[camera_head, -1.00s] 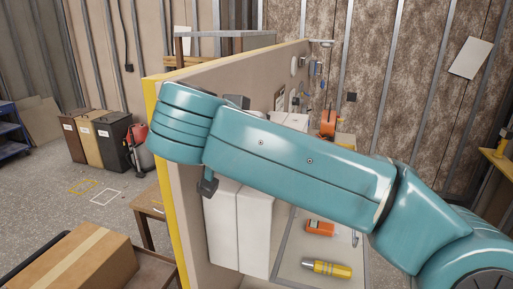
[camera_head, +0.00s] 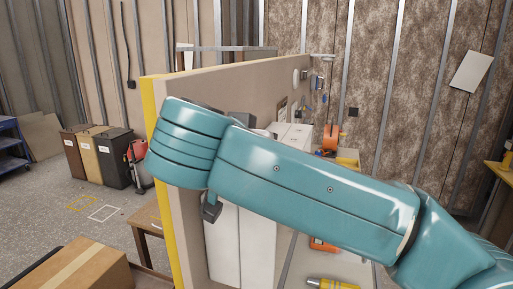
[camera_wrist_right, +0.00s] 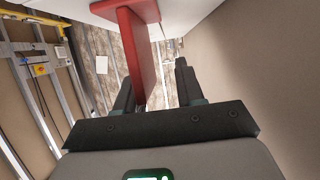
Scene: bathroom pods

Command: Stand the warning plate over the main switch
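A red plate (camera_wrist_right: 142,55), seen nearly edge-on, is in the right wrist view and looks like the warning plate. Its top meets or passes close to a white surface (camera_wrist_right: 180,12), and its lower end reaches between my right gripper's fingers. My right gripper (camera_wrist_right: 154,74) is open: the plate lies close by the left finger, with a gap to the right finger. I cannot tell whether that finger touches it. In the head view my right arm hides the plate. I cannot make out the main switch. My left gripper is not in view.
A beige partition (camera_head: 235,80) with a yellow edge (camera_head: 160,185) stands in front of me. White cabinets (camera_head: 257,245) are on its right face. An orange tool (camera_head: 322,244) and a yellow flashlight-like object (camera_head: 332,284) lie below my arm. A cardboard box (camera_head: 75,265) is at lower left.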

